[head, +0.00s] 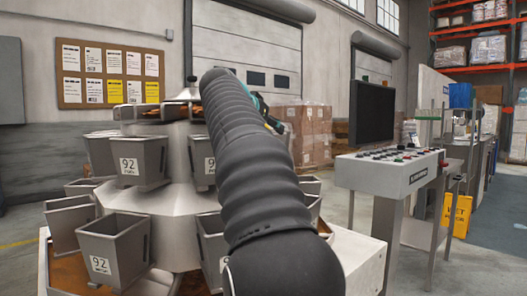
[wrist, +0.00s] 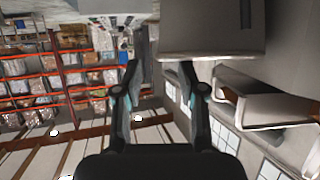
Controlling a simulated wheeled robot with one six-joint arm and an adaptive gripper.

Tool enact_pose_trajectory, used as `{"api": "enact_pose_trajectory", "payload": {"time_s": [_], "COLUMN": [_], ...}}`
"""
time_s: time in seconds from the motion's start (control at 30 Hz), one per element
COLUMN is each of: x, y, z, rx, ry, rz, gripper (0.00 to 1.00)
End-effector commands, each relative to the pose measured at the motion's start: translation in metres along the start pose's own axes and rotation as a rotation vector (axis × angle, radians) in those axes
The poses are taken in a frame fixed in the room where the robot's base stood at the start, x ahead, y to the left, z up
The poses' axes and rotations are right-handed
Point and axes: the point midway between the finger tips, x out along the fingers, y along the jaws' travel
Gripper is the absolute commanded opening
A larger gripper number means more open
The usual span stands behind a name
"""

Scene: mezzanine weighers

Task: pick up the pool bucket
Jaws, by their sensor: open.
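The weigher (head: 165,240) is a pale grey cone-topped machine ringed with grey metal buckets. An upper bucket (head: 135,165) and a lower bucket (head: 112,250) both carry "92" labels; I cannot tell which one is the pool bucket. My arm crosses the weigher and hides its right part. Little of my gripper shows in the head view, where teal parts lie past the arm. In the wrist view, my gripper (wrist: 167,72) is open, and a grey box-shaped bucket (wrist: 210,35) with a dark slot stands just beyond the fingertips. I cannot tell whether they touch it.
A control console (head: 390,168) with a dark screen (head: 371,112) stands right of the weigher. A yellow floor sign (head: 457,216) and shelving are farther right. Wrapped boxes (head: 308,130) stand behind. Another angular grey part (wrist: 265,105) is close on the right in the wrist view.

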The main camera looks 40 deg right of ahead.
Motion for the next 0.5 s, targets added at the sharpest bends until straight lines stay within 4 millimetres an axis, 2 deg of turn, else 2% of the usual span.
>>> {"api": "enact_pose_trajectory", "payload": {"time_s": [0.17,0.5], "x": [0.007,0.052], "y": [-0.001,-0.001], "z": [0.001,0.0], "rx": [-0.002,-0.001], "ry": [0.0,-0.001], "rz": [-0.001,-0.001], "gripper": [0.4,0.4]}}
